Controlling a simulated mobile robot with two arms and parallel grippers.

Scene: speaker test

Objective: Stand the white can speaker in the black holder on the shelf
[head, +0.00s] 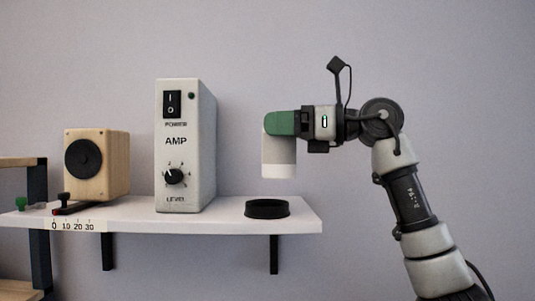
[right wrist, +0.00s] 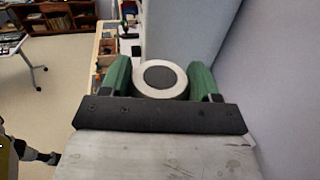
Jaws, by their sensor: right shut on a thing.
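The white can speaker (head: 279,165) hangs upright in the air in my right gripper (head: 282,123), above the shelf and apart from it. In the right wrist view the speaker's round top with a dark grille (right wrist: 161,78) sits between the two green fingers of my right gripper (right wrist: 160,80), which is shut on it. The black holder (head: 267,208) is a low round ring on the white shelf (head: 225,217), near its right end. The speaker is above the holder and a little to its right. My left gripper is not in view.
A white amp box (head: 186,145) stands on the shelf left of the holder. The shelf between amp and holder is clear.

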